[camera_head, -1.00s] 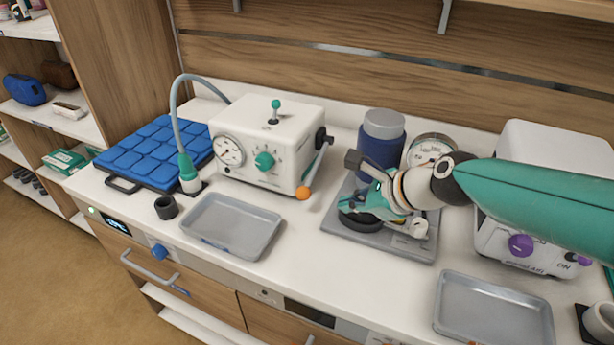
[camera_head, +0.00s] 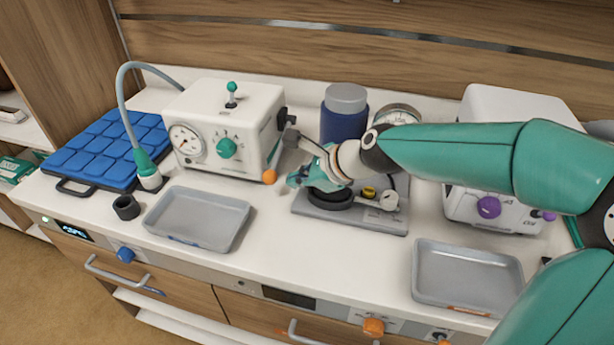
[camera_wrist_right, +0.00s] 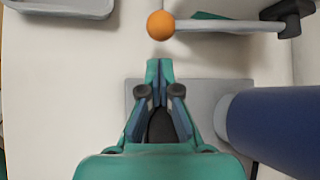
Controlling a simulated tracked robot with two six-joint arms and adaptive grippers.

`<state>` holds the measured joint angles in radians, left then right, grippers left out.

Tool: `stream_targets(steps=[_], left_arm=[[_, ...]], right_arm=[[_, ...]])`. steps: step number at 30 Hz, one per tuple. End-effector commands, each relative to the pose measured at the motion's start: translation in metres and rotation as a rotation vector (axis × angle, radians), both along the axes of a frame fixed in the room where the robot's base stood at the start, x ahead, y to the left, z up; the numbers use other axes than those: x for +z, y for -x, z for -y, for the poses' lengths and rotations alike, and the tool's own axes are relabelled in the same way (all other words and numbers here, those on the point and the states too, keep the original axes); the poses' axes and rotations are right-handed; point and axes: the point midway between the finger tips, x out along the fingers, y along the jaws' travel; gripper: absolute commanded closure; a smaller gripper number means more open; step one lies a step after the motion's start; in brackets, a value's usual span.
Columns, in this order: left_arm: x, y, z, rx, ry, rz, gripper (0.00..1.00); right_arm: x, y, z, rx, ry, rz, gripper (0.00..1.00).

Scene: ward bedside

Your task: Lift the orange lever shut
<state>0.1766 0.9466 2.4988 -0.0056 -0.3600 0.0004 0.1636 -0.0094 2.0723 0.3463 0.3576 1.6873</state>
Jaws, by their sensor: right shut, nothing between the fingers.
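The lever with an orange ball end (camera_head: 269,176) is on the right side of the white box (camera_head: 228,100) with a gauge and green knob. It slopes down from a dark pivot (camera_head: 287,118) to the ball at the box's lower front corner. In the wrist view the orange ball (camera_wrist_right: 161,25) is at the top, with its grey shaft running right to the dark pivot. My right gripper (camera_head: 292,181) is shut and empty, just right of the ball. Its fingertips (camera_wrist_right: 159,66) point at the ball with a small gap showing. My left gripper is not in view.
A grey tray (camera_head: 200,240) lies front left of the box, another tray (camera_head: 466,310) at right. A grey plate (camera_head: 380,222) with a black ring is under my right wrist. A blue jar (camera_head: 343,124) stands behind it. Bare counter lies between the trays.

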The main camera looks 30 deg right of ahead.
Motion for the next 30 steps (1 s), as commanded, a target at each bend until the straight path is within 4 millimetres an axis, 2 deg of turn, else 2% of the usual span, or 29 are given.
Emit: stream_targets(steps=[3, 10, 24, 30], left_arm=[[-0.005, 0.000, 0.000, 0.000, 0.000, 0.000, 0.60], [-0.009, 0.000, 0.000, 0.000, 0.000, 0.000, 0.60], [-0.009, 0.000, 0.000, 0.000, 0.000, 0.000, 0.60], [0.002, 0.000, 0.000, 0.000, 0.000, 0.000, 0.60]], right_arm=[[-0.017, -0.014, -0.006, 0.002, -0.002, -0.004, 1.00], [-0.032, -0.031, -0.012, 0.000, -0.001, -0.001, 1.00], [-0.033, -0.033, -0.011, -0.002, -0.002, -0.001, 1.00], [-0.025, -0.028, -0.006, -0.017, -0.027, -0.024, 1.00]])
